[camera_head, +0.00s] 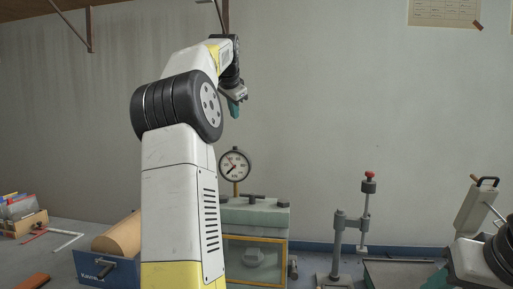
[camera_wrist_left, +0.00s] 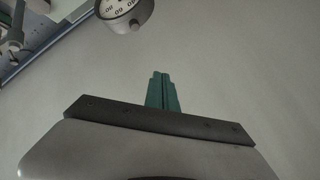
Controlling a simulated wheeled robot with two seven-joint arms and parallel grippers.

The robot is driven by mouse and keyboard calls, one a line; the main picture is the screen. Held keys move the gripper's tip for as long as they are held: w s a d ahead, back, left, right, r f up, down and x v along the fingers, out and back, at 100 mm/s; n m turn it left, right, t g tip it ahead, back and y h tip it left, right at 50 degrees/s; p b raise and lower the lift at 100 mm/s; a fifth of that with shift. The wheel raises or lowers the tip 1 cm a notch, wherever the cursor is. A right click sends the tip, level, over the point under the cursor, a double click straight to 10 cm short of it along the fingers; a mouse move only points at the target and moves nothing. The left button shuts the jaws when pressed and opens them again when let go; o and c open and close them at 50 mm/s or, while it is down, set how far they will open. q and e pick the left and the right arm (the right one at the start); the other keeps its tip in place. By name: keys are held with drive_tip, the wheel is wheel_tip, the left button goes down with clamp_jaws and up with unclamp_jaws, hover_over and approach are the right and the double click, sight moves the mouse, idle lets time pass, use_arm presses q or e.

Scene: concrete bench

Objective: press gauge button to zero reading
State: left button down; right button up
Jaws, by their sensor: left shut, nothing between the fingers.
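The gauge (camera_head: 234,165) is a round white dial in a dark rim, standing on a short brass stem above a green-grey cabinet (camera_head: 262,217). Part of the gauge's dial and grey housing also shows at the top of the left wrist view (camera_wrist_left: 122,8). My left gripper (camera_head: 235,110) has green fingers pointing down. It is shut and empty, above the gauge and apart from it. Its closed fingers show in the left wrist view (camera_wrist_left: 162,91). My right gripper is not in view.
A blue box (camera_head: 92,268) holding a tan roll stands left of my left arm. A grey stand with a red knob (camera_head: 369,176) rises right of the cabinet. The wall behind is bare around my gripper.

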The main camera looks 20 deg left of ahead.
use_arm(q)
wheel_tip(320, 180, down, 8)
drive_tip(key=shift+f, duration=0.1)
idle(0.4)
drive_tip(key=shift+f, duration=0.1)
idle(1.9)
drive_tip(key=shift+f, duration=0.25)
drive_tip(key=shift+f, duration=0.5)
idle(0.5)
drive_tip(key=shift+r, duration=0.9)
drive_tip(key=shift+r, duration=2.5)
